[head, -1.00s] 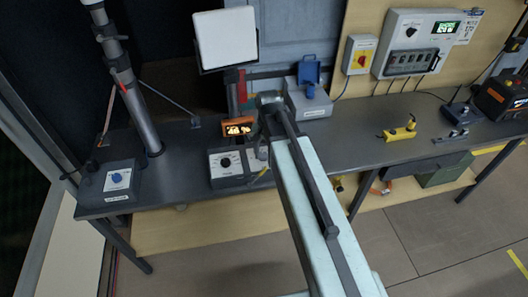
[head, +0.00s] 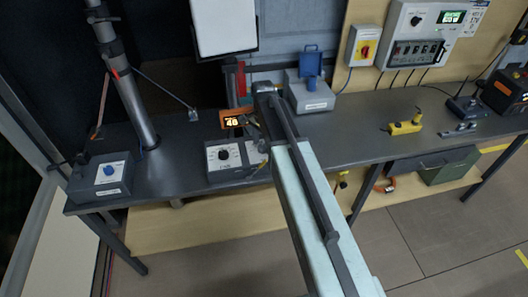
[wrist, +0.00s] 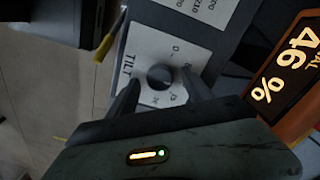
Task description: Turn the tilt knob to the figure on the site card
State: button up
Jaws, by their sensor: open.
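The tilt knob (wrist: 160,77) is a small dark round knob on a white dial plate marked TILT in the wrist view. My gripper (wrist: 162,82) is open, with one finger on each side of the knob; whether they touch it I cannot tell. In the head view my arm reaches over the grey control box (head: 232,175), and the arm end hides much of its right part. An orange display beside it reads 46 % in the wrist view (wrist: 292,65).
A blue-lidded socket box (head: 308,92) is behind my arm. A yellow tool (head: 405,125) lies on the right bench, with free surface around it.

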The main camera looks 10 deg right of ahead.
jog(key=shift+f, duration=0.25)
grip_shut()
jog(key=shift+d, duration=0.15)
